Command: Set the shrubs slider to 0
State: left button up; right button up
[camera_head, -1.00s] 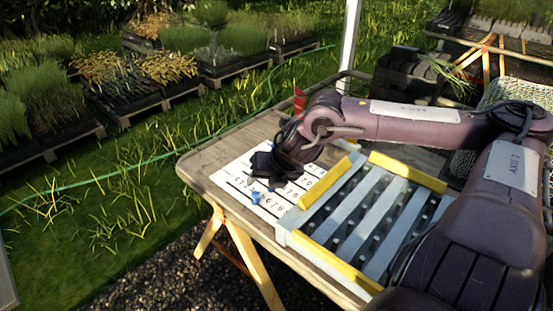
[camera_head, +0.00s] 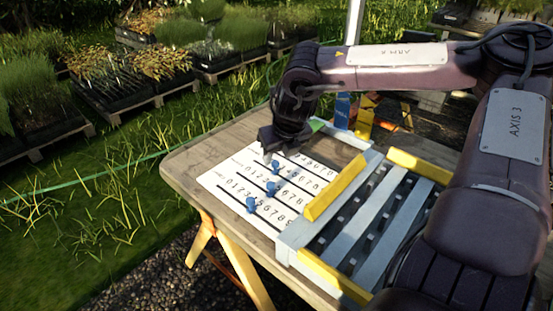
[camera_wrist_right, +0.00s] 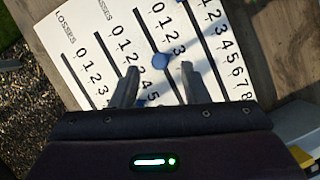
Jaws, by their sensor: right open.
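A white number board (camera_head: 222,181) lies on the wooden table with several printed scales and dark slots. Blue slider knobs stand on it: a far one (camera_head: 275,168), a middle one (camera_head: 271,188) and a near one (camera_head: 251,205). The row names are too small or cut off for me to tell which is shrubs. My right gripper (camera_head: 270,156) is over the board's far side. In the right wrist view its fingers (camera_wrist_right: 158,84) are apart and empty, with a round blue knob (camera_wrist_right: 160,61) showing just ahead between them. My left gripper is out of view.
A pale slatted rack with yellow edge bars (camera_head: 334,189) stands right of the board. A blue upright piece (camera_head: 342,110) and an orange one stand behind. The table's bare wood (camera_head: 190,160) is clear at the left edge.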

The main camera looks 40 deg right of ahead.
aim_at(275, 168)
jog(key=shift+x, duration=1.35)
jog(key=shift+c, duration=0.4)
grip_shut()
